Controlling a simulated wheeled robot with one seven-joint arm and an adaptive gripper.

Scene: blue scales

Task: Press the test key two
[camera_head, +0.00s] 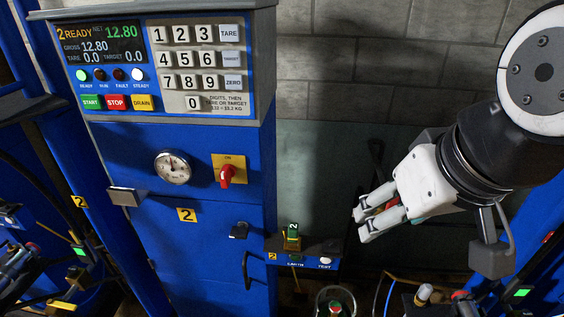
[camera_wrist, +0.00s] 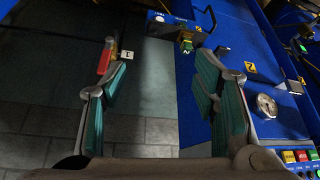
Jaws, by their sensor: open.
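The test key is a round white button (camera_head: 325,261) above the label TEST. It sits on the small dark-topped blue box tagged 2 (camera_head: 306,262), at the right of the blue scale cabinet. A round white button also shows at the top of the wrist view (camera_wrist: 159,18). My gripper (camera_head: 363,222) is open, above and right of the button in the head view, apart from it. In the wrist view my fingers (camera_wrist: 158,55) are spread wide. A red piece with a white tag 1 (camera_wrist: 127,55) shows by the left fingertip; I cannot tell whether they touch.
A green tagged block (camera_head: 291,235) on a brass base stands upright beside the button. The cabinet carries a keypad (camera_head: 196,58), a display reading 2 READY (camera_head: 101,45), a gauge (camera_head: 172,167) and a red rotary switch (camera_head: 227,174). Cables and posts crowd the lower right.

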